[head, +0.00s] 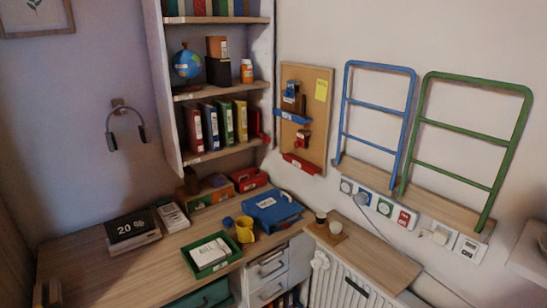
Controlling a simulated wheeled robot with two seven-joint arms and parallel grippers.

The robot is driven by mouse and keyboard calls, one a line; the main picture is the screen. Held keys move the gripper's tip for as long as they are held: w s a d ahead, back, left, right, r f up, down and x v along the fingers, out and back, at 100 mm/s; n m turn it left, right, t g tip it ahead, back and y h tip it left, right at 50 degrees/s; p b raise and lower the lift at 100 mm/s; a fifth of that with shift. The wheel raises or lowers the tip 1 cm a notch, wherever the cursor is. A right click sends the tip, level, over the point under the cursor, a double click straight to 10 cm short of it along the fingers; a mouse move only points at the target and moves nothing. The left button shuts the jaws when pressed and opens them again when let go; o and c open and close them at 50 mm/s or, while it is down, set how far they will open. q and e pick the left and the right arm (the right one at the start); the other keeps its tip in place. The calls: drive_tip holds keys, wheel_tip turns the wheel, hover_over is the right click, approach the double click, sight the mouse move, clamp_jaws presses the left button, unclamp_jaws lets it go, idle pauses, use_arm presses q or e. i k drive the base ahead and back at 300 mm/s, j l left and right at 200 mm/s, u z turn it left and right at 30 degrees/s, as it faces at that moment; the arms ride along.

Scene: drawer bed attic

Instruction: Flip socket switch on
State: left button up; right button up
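A row of wall fittings runs under the blue and green racks. From left to right I see a blue-ringed round socket (346,186), a socket with a plug and cable (364,196), a green-ringed socket (384,206) and a plate with a red part (403,217). Further right are a white plate with a round knob (440,235) and a white plate with small dark marks (468,248). The red part looks like a switch, but its position is too small to tell. Neither of my grippers is in view.
A narrow wooden ledge (385,262) with small cups sits below the sockets, above a white radiator (345,285). The blue rack (373,144) and green rack (455,168) stand just above.

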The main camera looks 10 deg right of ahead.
sight(470, 248)
drive_tip(key=z, duration=1.8)
